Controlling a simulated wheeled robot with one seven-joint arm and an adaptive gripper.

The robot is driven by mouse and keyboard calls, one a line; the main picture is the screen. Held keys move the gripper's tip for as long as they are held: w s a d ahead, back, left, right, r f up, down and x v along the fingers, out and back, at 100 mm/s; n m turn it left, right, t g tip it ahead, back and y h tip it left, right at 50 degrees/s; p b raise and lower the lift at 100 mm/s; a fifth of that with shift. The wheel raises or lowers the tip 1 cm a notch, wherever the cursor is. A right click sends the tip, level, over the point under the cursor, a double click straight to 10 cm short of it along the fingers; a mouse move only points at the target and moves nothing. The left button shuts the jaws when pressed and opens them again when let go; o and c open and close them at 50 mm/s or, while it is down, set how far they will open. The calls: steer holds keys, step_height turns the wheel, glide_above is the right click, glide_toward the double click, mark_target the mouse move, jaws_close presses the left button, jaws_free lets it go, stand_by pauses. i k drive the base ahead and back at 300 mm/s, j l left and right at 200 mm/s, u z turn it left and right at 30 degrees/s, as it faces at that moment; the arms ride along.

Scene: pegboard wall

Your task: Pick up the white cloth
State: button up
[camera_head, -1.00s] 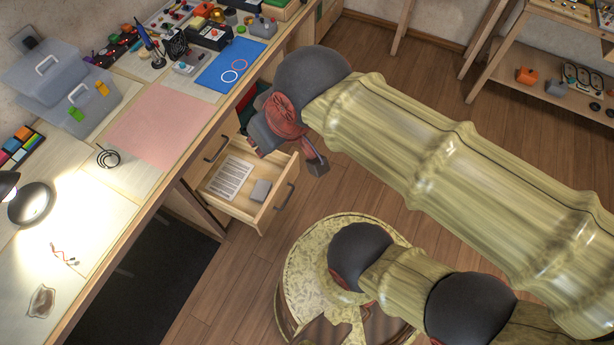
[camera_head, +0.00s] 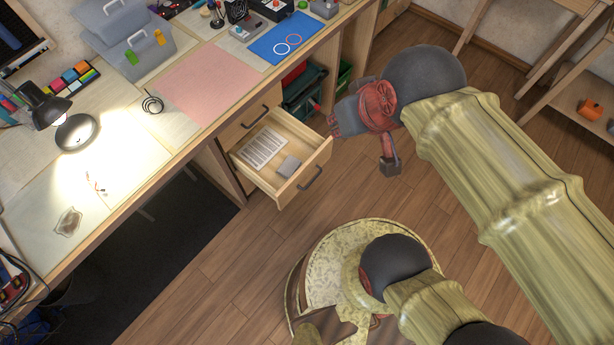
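A flat white piece with thin grey lines (camera_head: 264,148) lies in the open wooden drawer (camera_head: 309,188); it is the only white thing in there and may be the cloth, though it looks like a printed sheet. A small grey block (camera_head: 288,166) lies beside it. My gripper (camera_head: 362,146) is to the right of the drawer in the picture, apart from the white piece. Its dark-tipped fingers look spread, with nothing seen between them. Part of the gripper is hidden by its own wrist.
The workbench holds a lit desk lamp (camera_head: 75,132), a pink mat (camera_head: 205,85), a blue mat (camera_head: 285,40) and a crumpled translucent piece (camera_head: 68,222). Green bins (camera_head: 305,90) stand under the bench behind the drawer. A wooden shelf (camera_head: 570,110) stands at right.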

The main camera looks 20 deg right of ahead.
mark_target(289, 166)
steer(key=u, duration=1.5)
steer(key=k+l+z, duration=0.1)
steer(key=z, duration=0.25)
steer(key=l+z, duration=0.3)
steer(key=k+z, duration=0.1)
steer(key=z, duration=0.25)
